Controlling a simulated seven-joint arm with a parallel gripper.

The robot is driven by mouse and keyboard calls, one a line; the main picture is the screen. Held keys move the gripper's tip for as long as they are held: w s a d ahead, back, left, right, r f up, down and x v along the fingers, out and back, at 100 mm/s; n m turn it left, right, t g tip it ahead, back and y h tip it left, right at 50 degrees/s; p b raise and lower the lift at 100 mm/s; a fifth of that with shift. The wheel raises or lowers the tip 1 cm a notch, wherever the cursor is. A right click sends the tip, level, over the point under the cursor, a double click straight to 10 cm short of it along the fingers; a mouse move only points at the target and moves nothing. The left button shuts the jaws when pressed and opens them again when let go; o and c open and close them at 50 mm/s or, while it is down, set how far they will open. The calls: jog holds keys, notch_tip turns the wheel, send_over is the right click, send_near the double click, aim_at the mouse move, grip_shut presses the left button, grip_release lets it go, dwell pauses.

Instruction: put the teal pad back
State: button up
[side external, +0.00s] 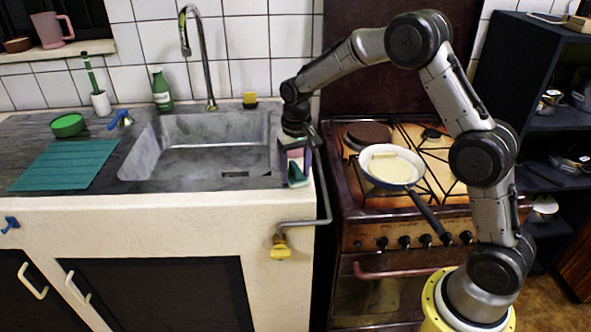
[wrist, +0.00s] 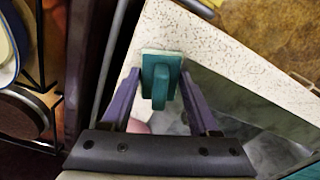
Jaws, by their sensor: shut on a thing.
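The teal pad (wrist: 161,72) has a flat base with a raised grip and shows between my gripper's two purple fingers in the wrist view. In the side view the teal pad (side external: 297,177) is at the right end of the counter, just right of the sink. My gripper (side external: 298,158) points down there and is shut on the pad; my gripper (wrist: 160,95) also fills the lower middle of the wrist view. I cannot tell whether the pad's underside touches the counter. Part of the pad's grip is hidden by the fingers in the side view.
The sink (side external: 205,150) lies left of my gripper, with a yellow sponge (side external: 249,100) behind it. A ribbed teal mat (side external: 67,165) lies far left. A gas pipe (side external: 325,190) runs beside the counter's right edge. The cooker holds a pan (side external: 390,167) with its handle jutting forward.

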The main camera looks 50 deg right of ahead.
jog(key=o, duration=1.3)
jog(key=shift+c, duration=0.2)
notch_tip(320, 180, up, 14)
jog(key=shift+s, duration=0.2)
jog(key=shift+a, duration=0.1)
